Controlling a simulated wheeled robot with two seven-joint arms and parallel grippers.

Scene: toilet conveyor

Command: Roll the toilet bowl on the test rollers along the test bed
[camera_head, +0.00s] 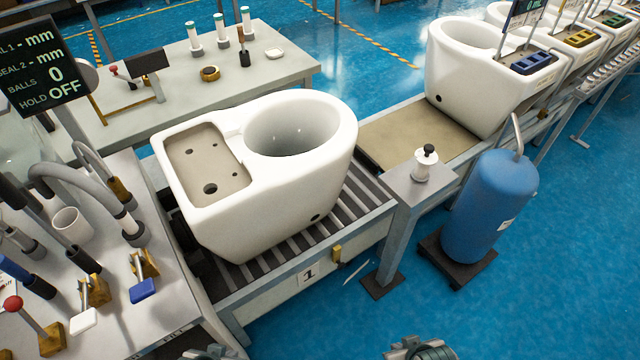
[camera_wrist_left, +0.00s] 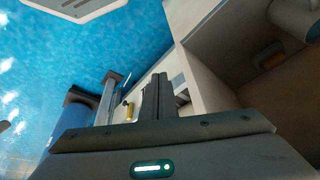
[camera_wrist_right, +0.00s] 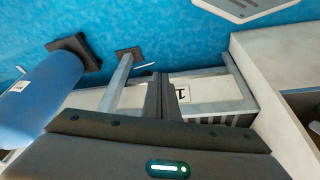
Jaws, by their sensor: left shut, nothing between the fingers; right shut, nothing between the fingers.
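The white toilet bowl (camera_head: 262,170) sits upright on the dark test rollers (camera_head: 350,205) of the test bed (camera_head: 290,285), which carries a label with a 1. Its round opening faces up toward the right and its rectangular recess is on the left. My left gripper (camera_head: 212,352) shows only at the bottom edge of the head view; its fingers are closed and empty in the left wrist view (camera_wrist_left: 158,97). My right gripper (camera_head: 420,348) is also at the bottom edge, closed and empty in the right wrist view (camera_wrist_right: 162,97). Both are apart from the bowl.
A bench with clamps, hoses and a cup (camera_head: 70,222) stands left. A post with a white-and-black knob (camera_head: 425,165) and a blue tank (camera_head: 490,205) stand right. More bowls (camera_head: 470,75) line the conveyor behind. The belt (camera_head: 410,135) beyond the rollers is empty.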

